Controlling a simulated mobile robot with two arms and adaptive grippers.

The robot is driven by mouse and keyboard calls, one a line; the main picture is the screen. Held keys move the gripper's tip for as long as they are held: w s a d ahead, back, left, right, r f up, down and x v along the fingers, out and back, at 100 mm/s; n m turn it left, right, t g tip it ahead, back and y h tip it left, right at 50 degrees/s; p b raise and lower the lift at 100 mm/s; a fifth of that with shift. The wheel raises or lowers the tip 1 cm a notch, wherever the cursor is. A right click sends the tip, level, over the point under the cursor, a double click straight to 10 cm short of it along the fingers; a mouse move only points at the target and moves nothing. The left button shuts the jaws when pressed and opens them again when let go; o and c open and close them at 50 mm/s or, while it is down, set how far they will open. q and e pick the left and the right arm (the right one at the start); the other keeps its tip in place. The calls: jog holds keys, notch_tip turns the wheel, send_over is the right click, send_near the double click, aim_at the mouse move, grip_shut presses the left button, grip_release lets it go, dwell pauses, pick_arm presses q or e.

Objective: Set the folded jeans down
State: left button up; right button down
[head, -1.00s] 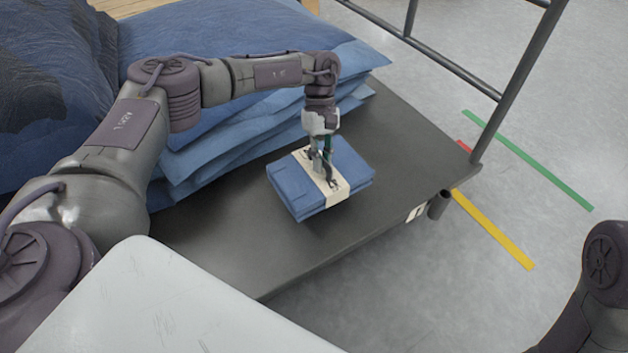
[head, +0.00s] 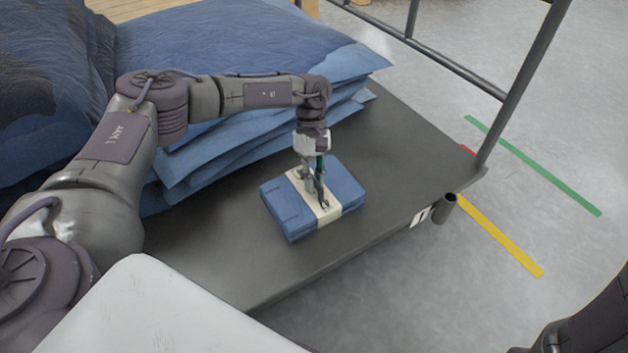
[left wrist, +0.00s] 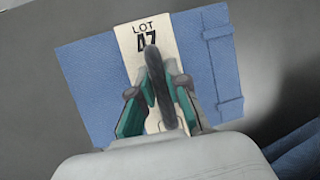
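The folded jeans (head: 347,186) are a blue stack with a cream paper band (head: 327,212) around the middle. They lie low over the dark platform, close to or on its surface. My left gripper (head: 317,196) points down at the band, its fingertips at the top of the stack. In the left wrist view the band (left wrist: 137,68) reads "LOT 47". There the green-padded fingers stand on either side of a dark slim part, over the jeans (left wrist: 85,85). Whether they grip the band is unclear. My right gripper is out of view.
A dark cart platform (head: 405,135) carries a tall pile of larger blue denim (head: 240,50) behind the stack. A metal post and rails (head: 520,90) stand at its right end. Bare platform lies right and front of the stack. Green and yellow floor stripes lie beyond.

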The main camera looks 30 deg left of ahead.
pick_arm(q)
jog(key=o, duration=0.5)
jog(key=shift+c, duration=0.2)
